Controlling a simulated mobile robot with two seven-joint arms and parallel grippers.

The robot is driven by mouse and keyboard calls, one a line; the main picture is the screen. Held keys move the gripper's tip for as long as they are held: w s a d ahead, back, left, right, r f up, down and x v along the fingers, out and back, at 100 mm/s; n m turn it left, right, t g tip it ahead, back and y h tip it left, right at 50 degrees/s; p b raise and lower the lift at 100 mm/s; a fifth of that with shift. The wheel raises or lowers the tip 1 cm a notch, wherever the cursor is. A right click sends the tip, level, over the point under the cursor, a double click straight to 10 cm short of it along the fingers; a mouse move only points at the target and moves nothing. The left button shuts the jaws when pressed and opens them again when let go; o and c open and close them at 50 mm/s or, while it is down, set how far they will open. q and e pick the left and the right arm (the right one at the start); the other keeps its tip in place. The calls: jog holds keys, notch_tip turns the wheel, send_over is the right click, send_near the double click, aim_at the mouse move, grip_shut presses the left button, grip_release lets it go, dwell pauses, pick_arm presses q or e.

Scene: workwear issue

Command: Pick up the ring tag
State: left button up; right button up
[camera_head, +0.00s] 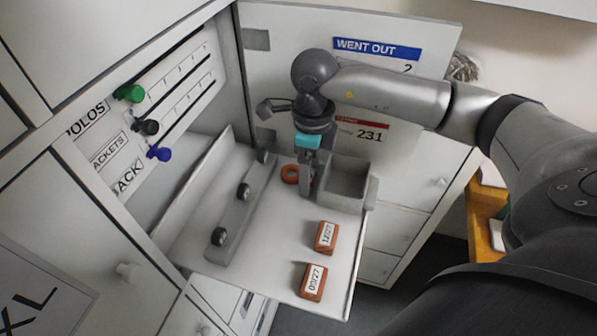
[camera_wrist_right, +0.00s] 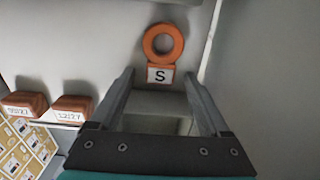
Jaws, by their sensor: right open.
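The ring tag is an orange ring (camera_head: 290,174) lying on the pull-out shelf beside the grey box, to the left of my right gripper (camera_head: 307,186). In the right wrist view the ring tag (camera_wrist_right: 163,44) has a white label reading S on its orange tab and lies beyond my fingertips. My right gripper (camera_wrist_right: 160,84) is open with nothing between its fingers. It points down over the shelf, close to the ring tag. My left gripper is in neither view.
The open grey box (camera_head: 367,184) stands right beside my right gripper. Two orange blocks with date labels (camera_head: 325,238) (camera_head: 313,282) sit at the shelf's front right. A grey rail with dark knobs (camera_head: 243,205) lies left. The cabinet door (camera_head: 283,48) stands behind.

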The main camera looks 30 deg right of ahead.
jog(key=shift+c, duration=0.2)
grip_shut()
dwell(0.4)
